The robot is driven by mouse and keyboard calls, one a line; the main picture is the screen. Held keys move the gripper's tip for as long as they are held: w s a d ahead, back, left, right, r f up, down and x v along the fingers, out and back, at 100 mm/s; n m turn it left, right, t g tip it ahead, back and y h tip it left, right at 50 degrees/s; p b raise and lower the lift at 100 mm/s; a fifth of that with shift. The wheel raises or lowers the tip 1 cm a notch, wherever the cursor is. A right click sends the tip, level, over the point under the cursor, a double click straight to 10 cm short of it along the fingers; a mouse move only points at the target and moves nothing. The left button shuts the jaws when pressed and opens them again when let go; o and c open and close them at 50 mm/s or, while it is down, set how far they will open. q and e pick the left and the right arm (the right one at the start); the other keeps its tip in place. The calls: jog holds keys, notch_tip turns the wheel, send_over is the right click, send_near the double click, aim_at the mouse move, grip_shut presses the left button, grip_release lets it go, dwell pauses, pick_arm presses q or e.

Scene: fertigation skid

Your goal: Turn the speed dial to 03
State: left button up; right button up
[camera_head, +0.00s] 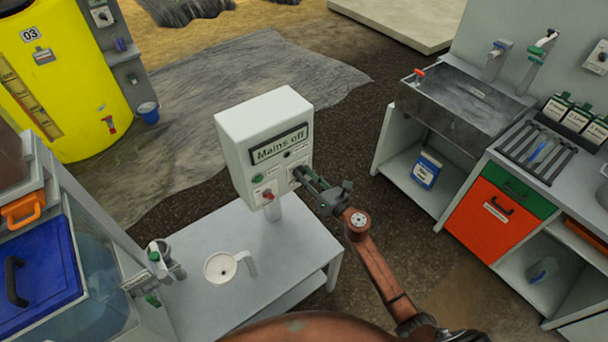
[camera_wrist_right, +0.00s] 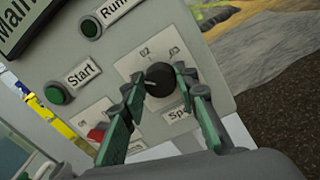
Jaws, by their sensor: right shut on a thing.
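The white control box (camera_head: 237,140) stands on a post on the grey table and its display (camera_head: 280,147) reads "Mains off". The speed dial (camera_wrist_right: 159,79) is a black round knob on a pale plate (camera_wrist_right: 140,62) with small position numbers, of which 02 and 03 seem to show at the top. A pale mark shows toward the knob's left side; its exact setting is hard to read. My right gripper (camera_head: 306,182) reaches the box's front from the right. In the wrist view the right gripper (camera_wrist_right: 158,90) has its green-padded fingers on either side of the knob, shut on it.
A red switch (camera_wrist_right: 97,133) and a green Start button (camera_wrist_right: 57,95) sit close left of the dial. A sink bench (camera_head: 450,110) is at the right, a yellow tank (camera_head: 70,85) at the left.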

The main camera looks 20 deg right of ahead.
jog(key=m, duration=0.5)
jog(key=shift+d+m+p, duration=0.1)
jog(key=shift+m+p, duration=0.3)
jog(key=m, duration=0.2)
jog(key=m+p, duration=0.1)
jog(key=m, duration=0.2)
jog(key=shift+f+m+t+h, duration=0.1)
jog(key=shift+m+t+h, duration=0.2)
jog(key=m+p, duration=0.2)
jog(key=m, duration=0.3)
jog(key=shift+f+m+p, duration=0.1)
jog(key=shift+m+p, duration=0.3)
jog(key=shift+f+m+h+p, duration=0.15)
jog(key=shift+m+p, duration=0.4)
jog(key=shift+m, duration=0.65)
jog(key=shift+m+h+p, duration=0.15)
jog(key=shift+m+p, duration=0.4)
jog(key=shift+m, duration=0.65)
jog(key=o, duration=1.2)
jog(key=shift+c, duration=0.2)
jog(key=v, duration=1.2)
